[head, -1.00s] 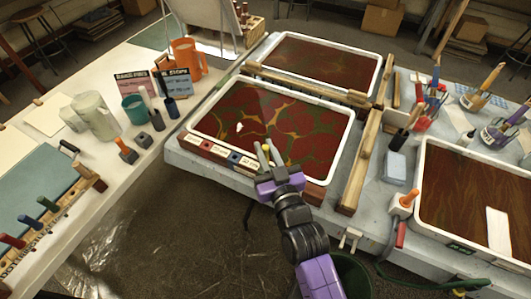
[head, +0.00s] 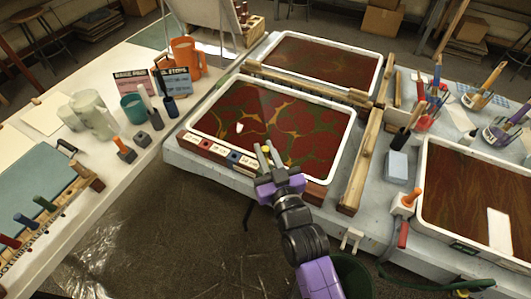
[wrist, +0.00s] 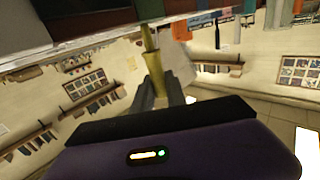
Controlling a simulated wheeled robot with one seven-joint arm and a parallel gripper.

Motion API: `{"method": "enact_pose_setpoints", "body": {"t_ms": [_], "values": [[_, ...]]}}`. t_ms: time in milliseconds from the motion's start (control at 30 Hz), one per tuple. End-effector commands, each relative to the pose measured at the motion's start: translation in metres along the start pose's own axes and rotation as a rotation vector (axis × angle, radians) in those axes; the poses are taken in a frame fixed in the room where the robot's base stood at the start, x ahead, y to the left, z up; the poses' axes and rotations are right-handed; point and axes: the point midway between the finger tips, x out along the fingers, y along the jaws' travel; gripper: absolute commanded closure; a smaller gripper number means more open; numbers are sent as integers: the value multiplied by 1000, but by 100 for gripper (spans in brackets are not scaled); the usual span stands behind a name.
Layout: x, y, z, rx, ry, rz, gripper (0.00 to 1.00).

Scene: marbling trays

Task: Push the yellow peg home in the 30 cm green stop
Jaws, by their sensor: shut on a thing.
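My gripper (head: 265,150) is at the front edge of the near marbling tray (head: 335,150), close to the right end of its row of coloured, labelled stops. In the wrist view my gripper (wrist: 158,85) is shut on the yellow peg (wrist: 152,55). The peg's far end points at a green patch (wrist: 150,9) on the rail, which looks like the green stop. I cannot tell how deep the peg sits. In the head view my fingers largely hide the peg and the green stop. The blue stop (head: 233,158) and red stop (head: 205,145) show to the left.
A wooden bar (head: 357,170) lies right of the near tray, and another tray (head: 315,60) stands behind it. The left table (head: 140,175) holds jugs, cups and several coloured pegs. Open floor (head: 170,235) lies between the tables.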

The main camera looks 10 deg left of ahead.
Motion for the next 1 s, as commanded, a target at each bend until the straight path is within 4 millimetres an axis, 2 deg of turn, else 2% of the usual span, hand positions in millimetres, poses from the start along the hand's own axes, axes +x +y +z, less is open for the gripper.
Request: {"method": "enact_pose_setpoints", "body": {"t_ms": [1000], "values": [[0,0,24,0,0,0,100]]}}
